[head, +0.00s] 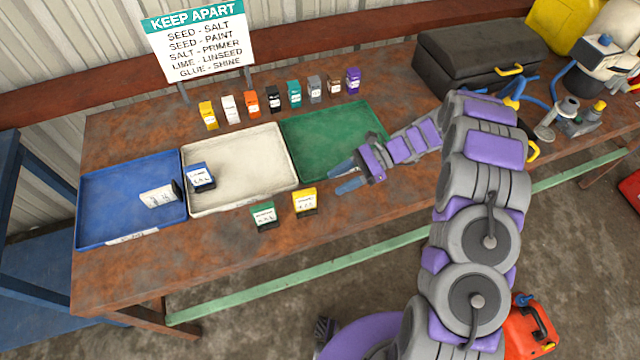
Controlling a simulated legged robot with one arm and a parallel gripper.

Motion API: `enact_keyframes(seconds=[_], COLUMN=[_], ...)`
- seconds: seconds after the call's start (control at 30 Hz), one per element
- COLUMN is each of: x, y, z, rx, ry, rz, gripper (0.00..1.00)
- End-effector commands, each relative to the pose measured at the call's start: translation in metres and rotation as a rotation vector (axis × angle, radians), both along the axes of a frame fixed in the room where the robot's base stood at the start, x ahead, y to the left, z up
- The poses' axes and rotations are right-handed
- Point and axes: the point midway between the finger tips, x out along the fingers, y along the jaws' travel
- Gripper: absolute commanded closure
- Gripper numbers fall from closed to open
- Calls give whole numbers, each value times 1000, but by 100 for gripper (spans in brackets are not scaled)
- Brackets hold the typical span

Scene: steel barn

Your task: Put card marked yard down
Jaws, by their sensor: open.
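I cannot read the word yard on anything in view. A white strip with small writing (133,237) lies along the front edge of the blue tray (110,185); its text is too small to read. My gripper (343,178) is open with nothing between its fingers. It is by the front right part of the green tray (330,125), right of the cream tray (285,178). A white labelled block (159,196) is in the blue tray, and a blue labelled block (201,177) is in the cream tray at its left side.
A green block (263,216) and a yellow block (304,202) stand before the trays. Several coloured blocks line the back, below a KEEP APART sign (199,40). A black toolbox (478,62) stands right. The rusty table's (200,262) front left is bare.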

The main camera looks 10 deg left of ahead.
Motion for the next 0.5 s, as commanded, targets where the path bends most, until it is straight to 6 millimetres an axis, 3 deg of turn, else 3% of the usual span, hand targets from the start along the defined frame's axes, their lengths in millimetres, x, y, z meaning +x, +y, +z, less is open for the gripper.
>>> enact_keyframes(seconds=[0.13, 0.5], x=[10, 12], y=[-12, -9], z=[7, 9], rx=[-2, -13], ry=[-5, -6], rz=[-1, 3], gripper=[53, 53])
